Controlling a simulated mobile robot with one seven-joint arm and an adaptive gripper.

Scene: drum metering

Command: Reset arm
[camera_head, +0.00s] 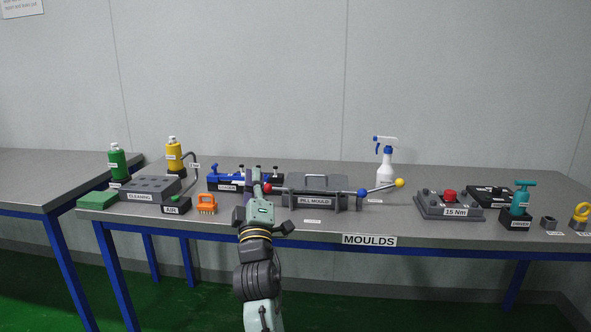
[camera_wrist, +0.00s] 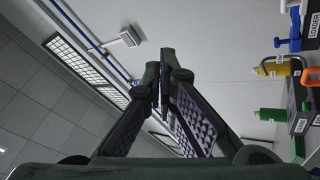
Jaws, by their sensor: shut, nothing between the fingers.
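My arm reaches up from the bottom middle of the head view, and my gripper (camera_head: 254,179) stands over the table's front part, left of the grey box labelled as a mould (camera_head: 315,192). In the wrist view my gripper (camera_wrist: 160,85) has its fingertips together with nothing between them. That view looks across at the wall and ceiling, with the table items at its right edge. In the head view the gripper hides part of the blue labelled fixture (camera_head: 228,183) behind it.
A grey table (camera_head: 330,232) holds a cleaning block (camera_head: 150,188), green bottle (camera_head: 117,160), yellow bottle (camera_head: 174,155), orange brush (camera_head: 207,204), spray bottle (camera_head: 386,170), torque unit (camera_head: 449,205) and teal-handled driver (camera_head: 520,200). A second table (camera_head: 40,180) stands at left. The back right tabletop is clear.

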